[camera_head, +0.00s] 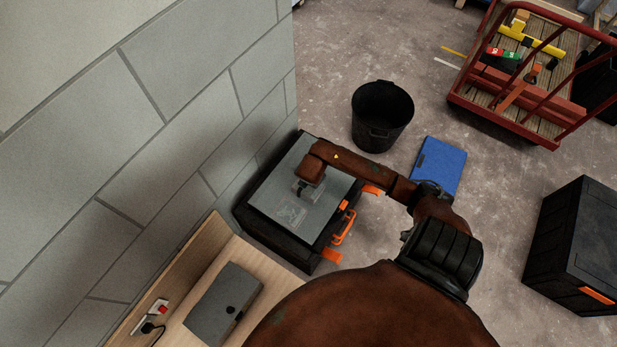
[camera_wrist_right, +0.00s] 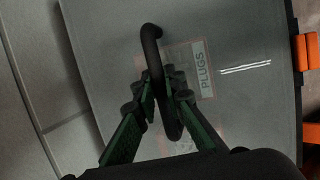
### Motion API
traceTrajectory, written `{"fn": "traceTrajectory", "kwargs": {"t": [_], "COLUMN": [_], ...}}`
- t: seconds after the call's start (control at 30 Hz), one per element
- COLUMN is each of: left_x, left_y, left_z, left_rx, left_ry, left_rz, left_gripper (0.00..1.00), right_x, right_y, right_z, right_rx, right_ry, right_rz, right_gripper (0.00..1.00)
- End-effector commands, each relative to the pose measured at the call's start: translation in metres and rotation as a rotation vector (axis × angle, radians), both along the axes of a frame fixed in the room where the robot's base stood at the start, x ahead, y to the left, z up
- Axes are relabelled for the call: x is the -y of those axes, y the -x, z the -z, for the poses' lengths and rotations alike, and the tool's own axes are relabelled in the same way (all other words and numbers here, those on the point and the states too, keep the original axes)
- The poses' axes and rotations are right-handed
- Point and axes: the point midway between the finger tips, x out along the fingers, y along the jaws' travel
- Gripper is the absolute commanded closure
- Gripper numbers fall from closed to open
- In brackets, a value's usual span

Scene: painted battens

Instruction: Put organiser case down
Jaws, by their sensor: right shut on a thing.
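The organiser case (camera_head: 275,208) has a grey see-through lid, a dark body and orange parts along its right side. It is beside the block wall in the head view. In the right wrist view its lid (camera_wrist_right: 245,115) bears a label reading PLUGS. My right gripper (camera_head: 302,188) reaches over the lid. In the wrist view its green fingers (camera_wrist_right: 163,92) are shut on the black bent handle (camera_wrist_right: 151,50) above the lid. I cannot tell whether the case touches what is below it. My left gripper is not in view.
A wooden bench (camera_head: 190,297) with a grey box (camera_head: 222,300) and a socket stands at lower left. A black bucket (camera_head: 382,117) and a blue case (camera_head: 437,163) are on the floor. A red trolley (camera_head: 508,115) and a black box (camera_head: 570,240) stand at right. Floor between them is clear.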

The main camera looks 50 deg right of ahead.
Motion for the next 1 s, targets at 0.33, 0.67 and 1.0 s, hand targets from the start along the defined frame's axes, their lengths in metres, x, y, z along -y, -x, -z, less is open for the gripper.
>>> {"fn": "traceTrajectory", "kwargs": {"t": [0.33, 0.67, 1.0], "left_x": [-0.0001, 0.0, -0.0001], "left_y": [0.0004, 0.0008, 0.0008], "left_z": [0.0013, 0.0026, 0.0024], "left_rx": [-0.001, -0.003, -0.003], "left_ry": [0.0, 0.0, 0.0], "left_rz": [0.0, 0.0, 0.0], "left_gripper": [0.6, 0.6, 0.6], "right_x": [0.0005, 0.0005, 0.0005], "right_y": [-0.0016, -0.0015, -0.0013], "right_z": [0.0016, 0.0047, 0.0046], "right_rx": [0.004, 0.004, 0.003], "right_ry": [0.002, 0.002, 0.002], "right_rz": [-0.001, -0.001, 0.0], "right_gripper": [1.0, 1.0, 0.8]}}
